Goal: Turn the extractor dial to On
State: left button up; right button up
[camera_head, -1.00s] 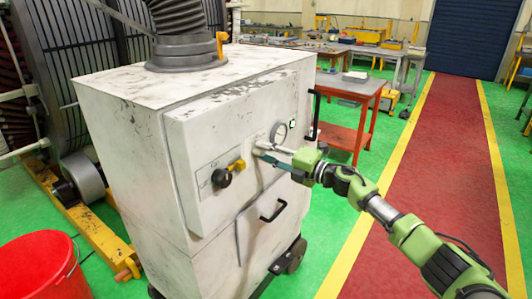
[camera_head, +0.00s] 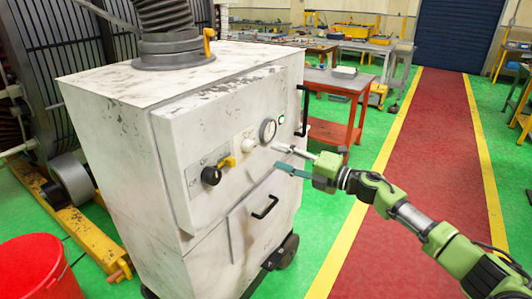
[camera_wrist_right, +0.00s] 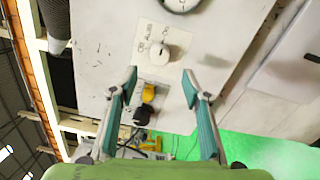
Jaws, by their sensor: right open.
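The extractor (camera_head: 120,125) is a worn white cabinet on wheels. Its white dial (camera_head: 248,145) sits on the front panel, left of a round gauge (camera_head: 268,130). In the right wrist view the dial (camera_wrist_right: 160,54) has small printed labels beside it; which label it points to is too small to tell. My right gripper (camera_head: 281,158) is open and empty, in front of the panel to the right of the dial and apart from it. In the right wrist view the fingertips (camera_wrist_right: 160,80) are spread, with the dial between and beyond them. My left gripper is not in view.
A black knob (camera_head: 211,175) and a yellow lever (camera_head: 228,162) sit left of the dial. A black handle (camera_head: 265,207) sticks out below. A red bucket (camera_head: 30,268) stands at left. The red walkway (camera_head: 420,150) is clear.

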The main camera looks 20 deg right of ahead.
jog(key=shift+v, duration=1.4)
